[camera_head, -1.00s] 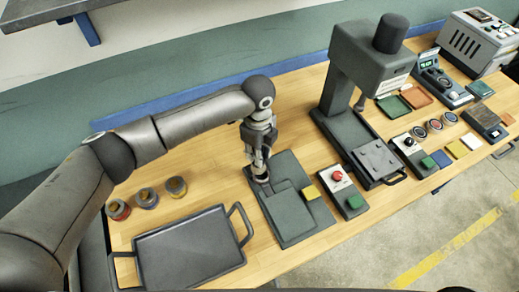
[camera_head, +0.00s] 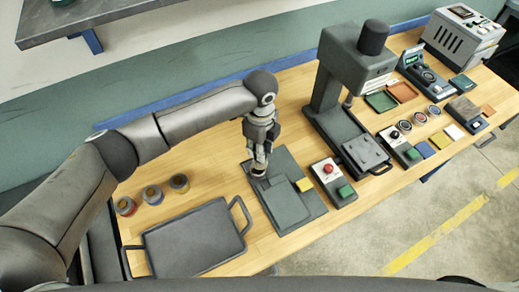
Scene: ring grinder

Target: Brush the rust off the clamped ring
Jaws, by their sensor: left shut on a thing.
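My left gripper (camera_head: 259,160) points down over the back left part of a dark grey fixture plate (camera_head: 298,217). It is shut on a small dark thing at the plate, mostly hidden by the fingers, so I cannot tell whether it is a brush or a part. My right gripper is not in view.
Three small round pots (camera_head: 152,194) stand at the left behind an empty dark tray (camera_head: 195,240). Right of the plate are a control box with a red button (camera_head: 328,169) and a tall dark press (camera_head: 350,75). Bare wood (camera_head: 205,155) shows behind the tray.

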